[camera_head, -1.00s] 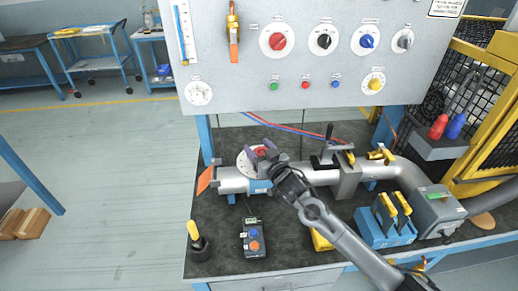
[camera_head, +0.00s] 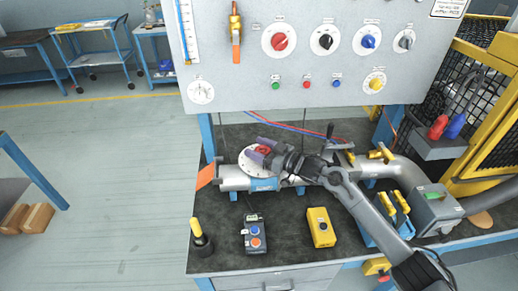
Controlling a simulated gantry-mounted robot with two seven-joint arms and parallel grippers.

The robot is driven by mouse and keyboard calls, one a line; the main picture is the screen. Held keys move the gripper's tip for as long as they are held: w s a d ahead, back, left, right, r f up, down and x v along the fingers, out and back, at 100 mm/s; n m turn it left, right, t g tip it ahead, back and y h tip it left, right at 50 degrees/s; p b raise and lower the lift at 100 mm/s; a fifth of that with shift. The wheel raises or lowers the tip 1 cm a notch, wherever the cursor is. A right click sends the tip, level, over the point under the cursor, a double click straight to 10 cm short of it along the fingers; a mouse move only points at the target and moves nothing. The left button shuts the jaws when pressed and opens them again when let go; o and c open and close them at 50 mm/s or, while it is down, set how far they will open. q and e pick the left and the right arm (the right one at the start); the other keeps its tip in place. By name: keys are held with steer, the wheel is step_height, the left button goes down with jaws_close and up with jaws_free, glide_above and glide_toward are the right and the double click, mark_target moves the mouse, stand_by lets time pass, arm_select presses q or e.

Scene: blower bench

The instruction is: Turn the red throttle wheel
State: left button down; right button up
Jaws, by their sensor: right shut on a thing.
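The red throttle wheel (camera_head: 263,149) sits in the middle of a white round dial plate (camera_head: 246,165) on the grey pipe (camera_head: 232,178) on the bench. My right gripper (camera_head: 259,151) comes in from the right, with its fingers around the wheel. It is shut on the wheel, and only a bit of red shows between the fingers. The wheel's exact angle is hard to make out. My left gripper is not in view.
A grey panel (camera_head: 300,85) with several coloured knobs overhangs the bench's back. A black-and-yellow tool (camera_head: 201,240), a small control box (camera_head: 255,238) and a yellow box (camera_head: 321,227) stand in front of the pipe.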

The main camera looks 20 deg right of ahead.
stand_by(0.5)
steer(key=o, duration=1)
steer(key=shift+c, duration=0.2)
steer(key=shift+s+d, duration=0.4)
steer(key=shift+s, duration=0.1)
steer(key=p+v, duration=0.2)
steer(key=v, duration=0.7)
steer(key=shift+s+d, duration=0.15)
steer(key=shift+d, duration=0.15)
